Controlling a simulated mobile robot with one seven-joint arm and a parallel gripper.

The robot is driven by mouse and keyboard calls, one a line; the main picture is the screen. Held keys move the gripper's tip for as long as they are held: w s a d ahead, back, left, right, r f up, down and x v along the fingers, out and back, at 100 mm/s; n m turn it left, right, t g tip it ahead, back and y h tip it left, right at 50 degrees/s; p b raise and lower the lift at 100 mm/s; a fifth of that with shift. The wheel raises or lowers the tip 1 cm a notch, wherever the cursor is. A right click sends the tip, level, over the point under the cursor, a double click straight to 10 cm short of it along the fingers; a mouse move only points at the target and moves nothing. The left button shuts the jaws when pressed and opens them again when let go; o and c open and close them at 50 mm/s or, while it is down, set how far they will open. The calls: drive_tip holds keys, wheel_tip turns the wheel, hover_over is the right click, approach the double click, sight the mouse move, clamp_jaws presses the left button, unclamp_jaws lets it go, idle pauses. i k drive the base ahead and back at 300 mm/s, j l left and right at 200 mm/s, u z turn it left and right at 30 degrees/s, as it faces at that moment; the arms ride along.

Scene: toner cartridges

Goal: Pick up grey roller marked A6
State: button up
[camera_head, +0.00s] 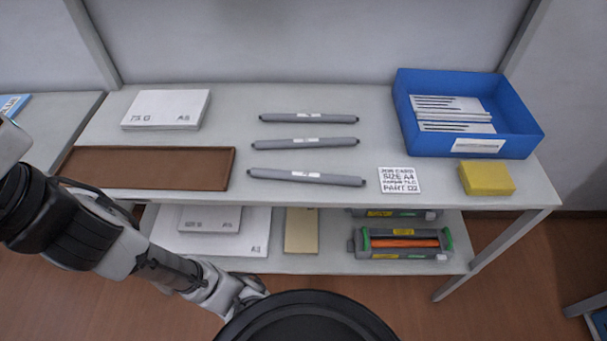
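Three grey rollers with dark ends and small white labels lie side by side across the middle of the table top. The back roller (280,118) and the middle roller (280,144) are shorter. The front roller (340,180) is the longest and lies nearest the table's front edge. Their labels are too small to read, so I cannot tell which is marked A6. My arm runs from the left edge down to the bottom centre, well in front of the rollers. Its fingertips do not show. Nothing touches the rollers.
A brown tray (150,168) and a paper stack (165,108) lie left. Right are a white job card (400,180), a yellow block (487,178) and a blue bin (520,130) with papers. A lower shelf (330,263) holds a cartridge (403,243), paper and a tan block (301,230).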

sight(257, 173)
drive_tip(key=l+u, duration=0.15)
drive_tip(key=l, duration=0.35)
drive_tip(key=l+u, duration=0.15)
drive_tip(key=l, duration=0.3)
drive_tip(key=k+l+u, duration=0.2)
drive_tip(key=l, duration=0.3)
drive_tip(key=l+u, duration=0.15)
drive_tip(key=l, duration=0.3)
drive_tip(key=i+l, duration=0.1)
drive_tip(key=i, duration=0.35)
